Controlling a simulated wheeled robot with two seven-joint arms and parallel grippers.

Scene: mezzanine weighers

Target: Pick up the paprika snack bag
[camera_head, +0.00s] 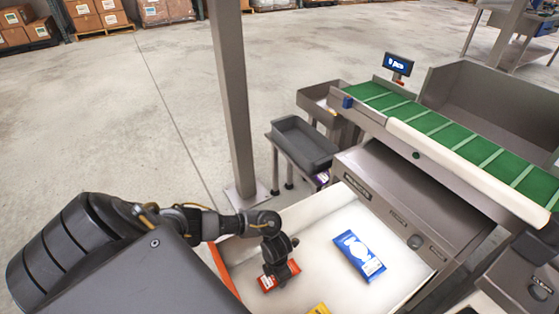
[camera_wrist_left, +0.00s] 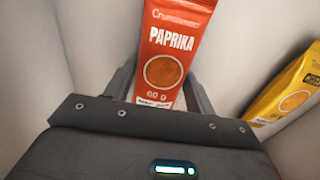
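The paprika snack bag (camera_head: 279,276) is red-orange and lies in the white tray in the head view, partly covered by my left gripper (camera_head: 278,268). In the left wrist view the paprika bag (camera_wrist_left: 172,50) is upright in the picture, its lower end running in between the two fingers. My left gripper (camera_wrist_left: 162,85) has one finger along each side edge of the bag. The fingers are spread about as wide as the bag; whether they press on it I cannot tell. My right gripper is not in view.
A blue bag (camera_head: 359,255) lies to the right in the white tray (camera_head: 322,215). A yellow bag (camera_head: 319,309) lies at the near edge and shows at right in the left wrist view (camera_wrist_left: 288,97). A grey post (camera_head: 232,100) stands behind. A green-belted conveyor (camera_head: 440,130) stands at right.

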